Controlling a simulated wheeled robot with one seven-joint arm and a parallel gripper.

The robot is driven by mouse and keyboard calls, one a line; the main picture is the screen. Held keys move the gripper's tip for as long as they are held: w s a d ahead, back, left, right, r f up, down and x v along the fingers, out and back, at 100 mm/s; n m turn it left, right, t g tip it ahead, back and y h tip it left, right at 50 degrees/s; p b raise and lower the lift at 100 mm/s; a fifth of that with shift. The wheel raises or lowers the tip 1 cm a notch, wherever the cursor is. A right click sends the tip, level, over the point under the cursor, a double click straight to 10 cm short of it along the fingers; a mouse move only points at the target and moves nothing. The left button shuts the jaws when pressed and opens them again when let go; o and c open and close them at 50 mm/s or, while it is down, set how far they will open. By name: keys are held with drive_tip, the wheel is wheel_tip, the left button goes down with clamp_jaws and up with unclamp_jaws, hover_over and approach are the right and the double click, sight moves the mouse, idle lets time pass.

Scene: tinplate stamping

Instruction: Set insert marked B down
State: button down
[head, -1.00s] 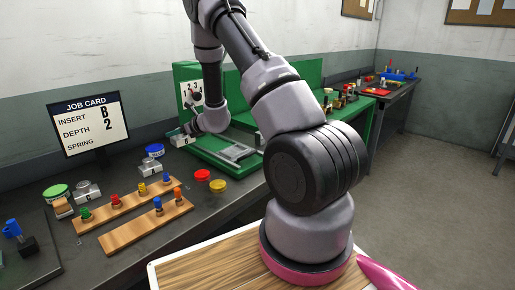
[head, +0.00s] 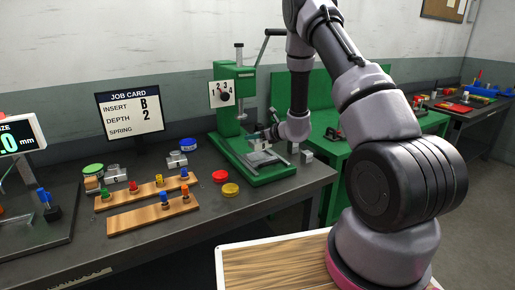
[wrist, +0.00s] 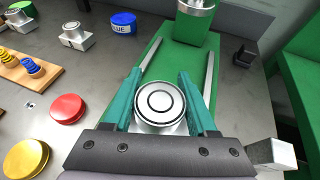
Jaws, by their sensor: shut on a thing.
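My gripper (wrist: 158,82) is shut on a round metal insert (wrist: 160,103) with dark rings on its top, between two teal fingers. In the wrist view it is above the green press base (wrist: 150,62), between two metal rails. Whether the insert touches the base is unclear, and no letter shows on it. In the head view my gripper (head: 265,137) is over the bed of the green press (head: 229,120), and the insert is hard to make out. The job card (head: 130,114) reads insert B, depth 2.
The press ram (wrist: 196,8) is just beyond my gripper. A metal block (wrist: 272,152) is close at the lower right. Red (head: 220,176) and yellow (head: 230,190) lids lie left of the press. Wooden racks (head: 150,215) with coloured springs are farther left.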

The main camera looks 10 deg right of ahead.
drive_tip(key=shift+a+f, duration=0.1)
drive_tip(key=shift+f, duration=2.15)
drive_tip(key=shift+f, duration=0.1)
drive_tip(key=shift+c, duration=1)
unclamp_jaws()
drive_tip(key=shift+f, duration=0.1)
